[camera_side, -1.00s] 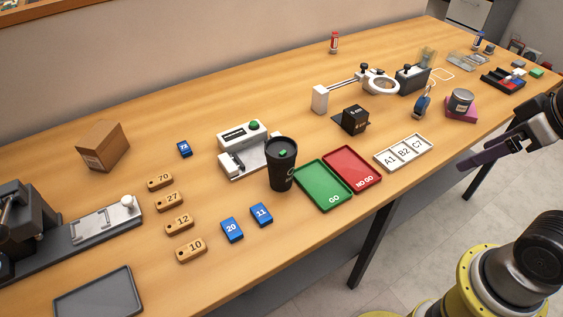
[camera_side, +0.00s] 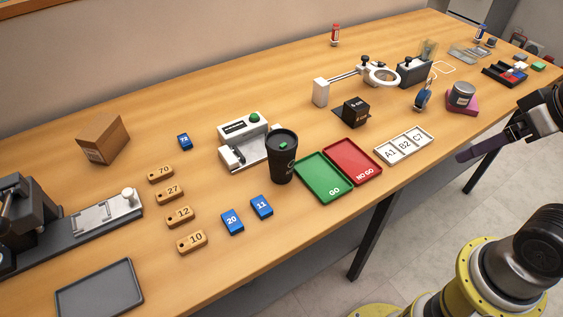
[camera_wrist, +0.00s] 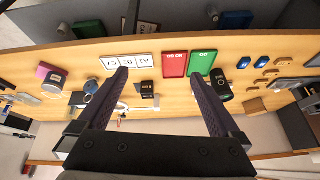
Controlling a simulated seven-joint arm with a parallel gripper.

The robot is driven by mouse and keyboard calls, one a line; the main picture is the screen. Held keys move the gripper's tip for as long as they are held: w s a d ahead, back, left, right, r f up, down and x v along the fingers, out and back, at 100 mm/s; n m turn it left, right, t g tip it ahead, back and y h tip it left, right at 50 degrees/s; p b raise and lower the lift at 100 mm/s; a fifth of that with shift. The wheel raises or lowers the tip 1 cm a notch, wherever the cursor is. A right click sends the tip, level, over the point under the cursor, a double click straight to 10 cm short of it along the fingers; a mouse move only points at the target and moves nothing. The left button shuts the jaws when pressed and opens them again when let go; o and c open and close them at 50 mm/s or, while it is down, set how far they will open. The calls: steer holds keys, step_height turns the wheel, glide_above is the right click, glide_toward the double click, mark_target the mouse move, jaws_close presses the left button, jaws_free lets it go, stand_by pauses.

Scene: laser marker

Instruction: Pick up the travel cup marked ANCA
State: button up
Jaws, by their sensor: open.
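A black travel cup (camera_side: 282,164) with a dark lid and a small green piece on top stands upright on the table, left of the green GO tray. Pale lettering on its side is turned partly away and I cannot read it. In the wrist view the cup (camera_wrist: 223,92) shows beside the right finger, beyond the green tray. My gripper (camera_side: 462,156) is off the table's front edge at the right, well away from the cup. In the wrist view my gripper (camera_wrist: 158,73) has its two fingers wide apart with nothing held between them.
The green GO tray (camera_side: 323,177) and red NO GO tray (camera_side: 352,161) lie right of the cup. A white device (camera_side: 243,140) stands close behind it. Blue blocks (camera_side: 232,222) and wooden tags (camera_side: 192,242) lie to its left. A white A1-B2-C7 holder (camera_side: 404,145) lies nearer my gripper.

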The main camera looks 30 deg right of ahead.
steer(key=w+a+r+m, duration=0.2)
steer(key=w+r+m, duration=0.5)
steer(key=r+m, duration=0.3)
steer(key=m+g+y, duration=0.2)
steer(key=m+g, duration=0.3)
steer(key=m, duration=0.3)
glide_above(281, 143)
steer(key=d, duration=0.1)
steer(key=f, duration=1.5)
steer(key=shift+s+d, duration=0.1)
steer(key=shift+s, duration=0.2)
steer(key=shift+w+a+f, duration=0.1)
steer(key=shift+a+f, duration=0.1)
steer(key=shift+f, duration=0.85)
steer(key=shift+w+a+f, duration=0.1)
steer(key=shift+a+f, duration=0.05)
steer(key=shift+f, duration=0.95)
steer(key=shift+w+a+f, duration=0.1)
steer(key=shift+a+f, duration=0.1)
steer(key=shift+f, duration=0.85)
steer(key=shift+c, duration=0.2)
